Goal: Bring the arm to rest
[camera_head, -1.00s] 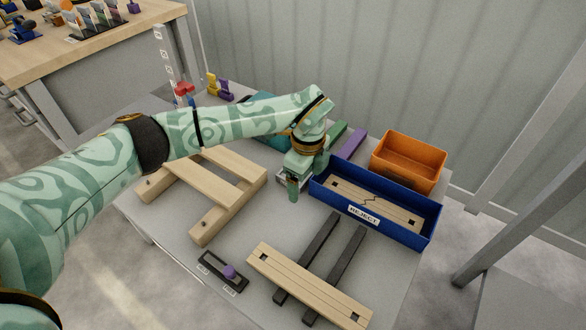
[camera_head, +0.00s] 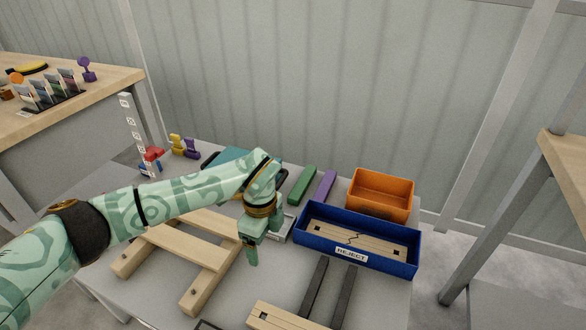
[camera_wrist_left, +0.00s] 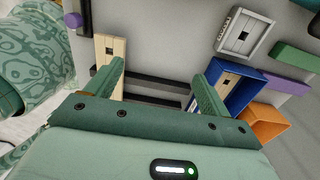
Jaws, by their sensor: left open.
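My left arm comes in from the left in the head view, patterned in light and dark green. Its gripper (camera_head: 250,244) hangs pointing down over the grey table, just left of the blue REJECT box. In the left wrist view the two green fingers (camera_wrist_left: 157,92) stand wide apart with nothing between them. The table and dark rails show beyond them. My right gripper is in neither view.
The blue REJECT box (camera_head: 402,263) holds a cracked wooden plank (camera_head: 345,234). An orange bin (camera_head: 382,206) stands behind it. A wooden frame (camera_head: 197,240) lies under my arm. Dark rails (camera_head: 338,295) and a wooden plank (camera_head: 280,316) lie in front. Green (camera_head: 301,184) and purple (camera_head: 326,186) bars lie behind.

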